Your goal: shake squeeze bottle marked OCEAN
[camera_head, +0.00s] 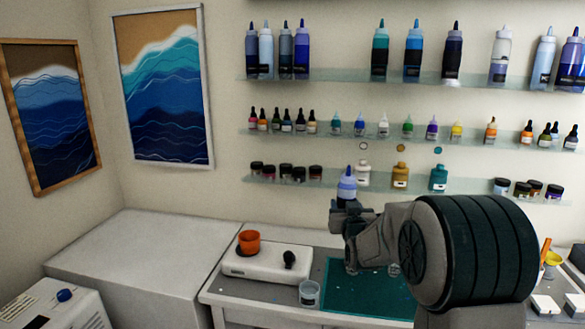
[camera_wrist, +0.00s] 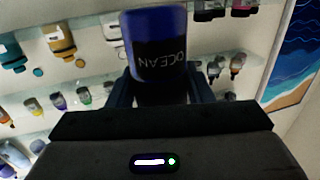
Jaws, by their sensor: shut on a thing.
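The squeeze bottle marked OCEAN (camera_wrist: 150,28) is deep blue with a black label, and its white lettering reads OCEAN in the wrist view. In the head view the bottle (camera_head: 347,186) stands about upright above my gripper (camera_head: 346,204), in front of the lowest shelf. Its lower part is hidden by the gripper, and it is raised well above the worktable.
Wall shelves with several bottles (camera_head: 412,52) and jars (camera_head: 400,175) are close behind the held bottle. On the worktable are a white scale (camera_head: 267,265) with an orange cup (camera_head: 249,242), a clear cup (camera_head: 309,294) and a teal mat (camera_head: 350,300). The white cabinet top (camera_head: 140,255) at left is clear.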

